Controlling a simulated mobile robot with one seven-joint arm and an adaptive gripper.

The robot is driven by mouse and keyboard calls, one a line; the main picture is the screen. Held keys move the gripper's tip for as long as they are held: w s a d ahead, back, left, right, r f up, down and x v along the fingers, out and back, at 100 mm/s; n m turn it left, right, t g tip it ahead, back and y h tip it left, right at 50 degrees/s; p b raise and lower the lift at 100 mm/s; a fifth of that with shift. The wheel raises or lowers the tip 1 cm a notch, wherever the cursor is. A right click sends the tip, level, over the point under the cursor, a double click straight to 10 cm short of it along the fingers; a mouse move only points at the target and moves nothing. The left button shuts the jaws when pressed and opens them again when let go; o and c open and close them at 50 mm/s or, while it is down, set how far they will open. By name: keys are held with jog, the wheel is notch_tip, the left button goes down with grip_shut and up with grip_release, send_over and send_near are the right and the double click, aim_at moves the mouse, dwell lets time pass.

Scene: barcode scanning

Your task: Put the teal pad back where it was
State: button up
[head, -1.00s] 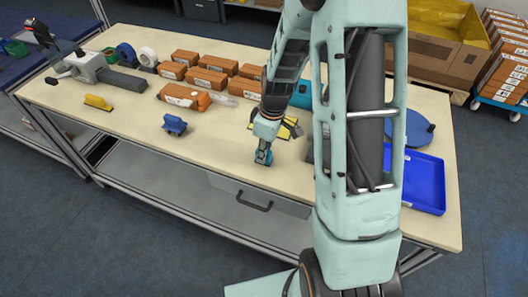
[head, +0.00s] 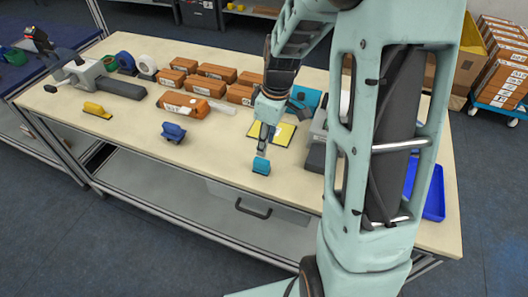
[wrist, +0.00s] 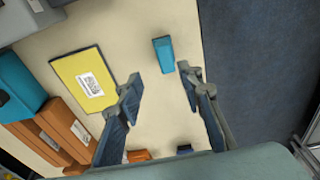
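The small teal pad (head: 261,166) lies on the workbench near its front edge, in front of the yellow barcode pad (head: 284,133). It also shows in the wrist view (wrist: 163,54), beyond the gap between my fingertips. My gripper (head: 265,147) points down just behind and above the pad. In the wrist view my gripper (wrist: 160,80) is open, with its two fingers well apart and nothing between them. The pad seems clear of both fingers.
A blue block (head: 173,132) and a yellow one (head: 97,110) lie to the left. Orange boxes (head: 217,72), a scanner-like orange item (head: 183,105) and a larger teal box (head: 305,97) stand behind. A blue tray (head: 434,195) is at right, partly behind my arm.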

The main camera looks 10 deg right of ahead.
jog(key=r, duration=0.3)
jog(key=shift+s+d+r, duration=0.15)
jog(key=shift+d+r, duration=0.05)
jog(key=shift+r, duration=0.05)
